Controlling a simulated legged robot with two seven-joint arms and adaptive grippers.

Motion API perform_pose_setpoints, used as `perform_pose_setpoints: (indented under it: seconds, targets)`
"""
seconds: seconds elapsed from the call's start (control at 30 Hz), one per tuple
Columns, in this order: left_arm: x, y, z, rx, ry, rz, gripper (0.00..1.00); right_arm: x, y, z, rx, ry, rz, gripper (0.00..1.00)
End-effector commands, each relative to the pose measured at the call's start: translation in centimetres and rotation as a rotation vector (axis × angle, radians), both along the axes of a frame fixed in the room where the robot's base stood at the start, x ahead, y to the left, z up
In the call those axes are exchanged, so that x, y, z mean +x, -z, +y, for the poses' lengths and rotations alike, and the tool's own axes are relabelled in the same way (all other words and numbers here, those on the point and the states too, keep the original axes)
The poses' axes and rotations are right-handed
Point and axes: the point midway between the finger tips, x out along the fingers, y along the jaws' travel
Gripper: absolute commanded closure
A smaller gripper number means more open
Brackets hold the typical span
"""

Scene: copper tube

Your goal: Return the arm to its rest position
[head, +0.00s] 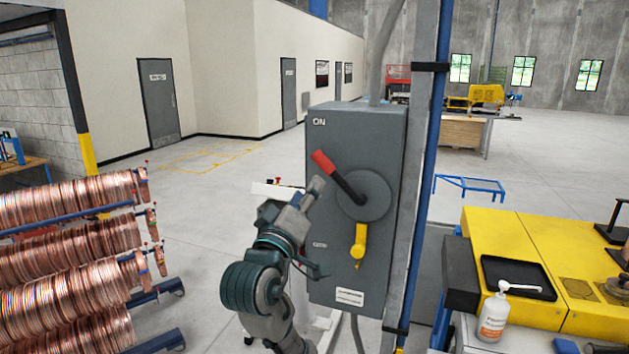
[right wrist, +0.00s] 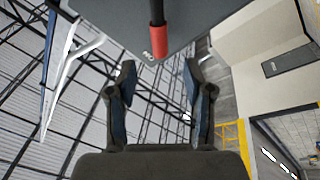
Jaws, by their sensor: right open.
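My right gripper (head: 313,190) is in front of the left side of a grey switch box (head: 330,240), just below the red end of its lever. In the right wrist view its two fingers (right wrist: 160,85) stand apart with nothing between them. The lever (head: 350,188) has a black shaft and a red grip (head: 323,162), and points up and left toward the ON label. The red grip also shows in the right wrist view (right wrist: 158,42), beyond the fingertips and apart from them. My left gripper is not in view.
A yellow handle (head: 360,240) is on the box below the lever. Racks of copper coils (head: 70,250) stand at the left. A blue and grey post (head: 425,150) is beside the box. A yellow bench (head: 500,240) with a pump bottle (head: 494,312) is at the right. Floor behind is open.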

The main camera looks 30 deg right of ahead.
Motion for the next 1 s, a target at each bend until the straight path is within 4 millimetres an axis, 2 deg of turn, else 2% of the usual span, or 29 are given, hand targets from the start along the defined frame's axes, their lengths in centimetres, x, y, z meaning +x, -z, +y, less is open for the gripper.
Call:
perform_pose_setpoints:
  seconds: [0.13, 0.57, 0.7, 0.77, 0.87, 0.97, 1.0]
  targets:
    - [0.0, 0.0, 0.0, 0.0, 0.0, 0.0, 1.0, -0.6, 0.3, 0.7, 0.002, 0.001, 0.001, 0.48]
    - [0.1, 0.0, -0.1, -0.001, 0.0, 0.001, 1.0, -0.6, 0.3, 0.7, 0.001, 0.0, 0.001, 0.48]
    - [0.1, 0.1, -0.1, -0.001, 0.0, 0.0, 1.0, 0.5, 1.2, 0.8, -0.006, -0.007, 0.022, 0.48]
    - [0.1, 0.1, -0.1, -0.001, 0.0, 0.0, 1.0, 2.2, 2.7, 0.9, -0.015, -0.02, 0.056, 0.48]
    - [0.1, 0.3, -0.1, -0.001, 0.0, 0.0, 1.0, 6.6, 7.2, 1.3, -0.038, -0.062, 0.143, 0.48]
    - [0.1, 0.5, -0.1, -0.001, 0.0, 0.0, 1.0, 11.6, 13.9, 1.9, -0.052, -0.124, 0.254, 0.48]
    - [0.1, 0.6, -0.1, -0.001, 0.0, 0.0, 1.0, 13.4, 16.8, 2.1, -0.055, -0.151, 0.297, 0.48]
